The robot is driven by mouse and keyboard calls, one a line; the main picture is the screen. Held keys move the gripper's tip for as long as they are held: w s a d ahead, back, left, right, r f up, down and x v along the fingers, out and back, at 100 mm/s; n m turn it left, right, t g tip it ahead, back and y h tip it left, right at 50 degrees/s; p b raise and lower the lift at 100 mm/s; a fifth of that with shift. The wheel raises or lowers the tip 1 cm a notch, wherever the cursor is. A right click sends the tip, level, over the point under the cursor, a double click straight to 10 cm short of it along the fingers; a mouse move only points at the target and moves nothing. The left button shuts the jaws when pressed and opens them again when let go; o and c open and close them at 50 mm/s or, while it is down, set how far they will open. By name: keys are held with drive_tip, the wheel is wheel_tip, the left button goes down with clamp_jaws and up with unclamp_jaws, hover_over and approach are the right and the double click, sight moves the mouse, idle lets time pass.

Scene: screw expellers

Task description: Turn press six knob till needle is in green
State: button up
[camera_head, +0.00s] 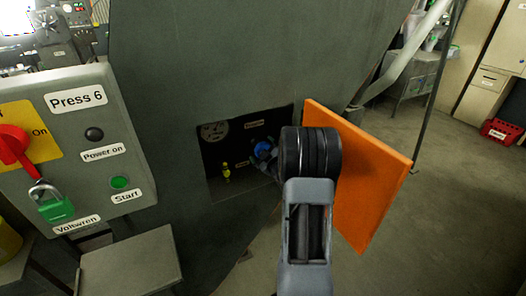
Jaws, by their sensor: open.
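The press 6 control box (75,145) stands at the left with its "Press 6" label. To its right, a recess (215,185) opens in the dark grey housing. Inside it are a round gauge (214,131) at upper left and a blue knob (264,149). The gauge's needle and green zone are too small to make out. My gripper (265,163) is at the knob, mostly hidden behind my wrist. It is open, and I cannot tell whether the fingers touch the knob.
An orange door (370,180) stands swung open to the right of the recess, close to my wrist. A small yellow fitting (226,172) sits low in the recess. A red handle (12,145) and a green padlock (54,205) are on the control box.

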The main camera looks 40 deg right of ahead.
drive_tip(key=c, duration=0.9)
drive_tip(key=m+b, duration=0.2)
drive_tip(key=m, duration=0.1)
drive_tip(key=shift+f+m, duration=0.1)
drive_tip(key=shift+m, duration=0.2)
drive_tip(key=shift+d+m+b, duration=0.1)
drive_tip(key=shift+m+b, duration=0.5)
drive_tip(key=shift+m, duration=2)
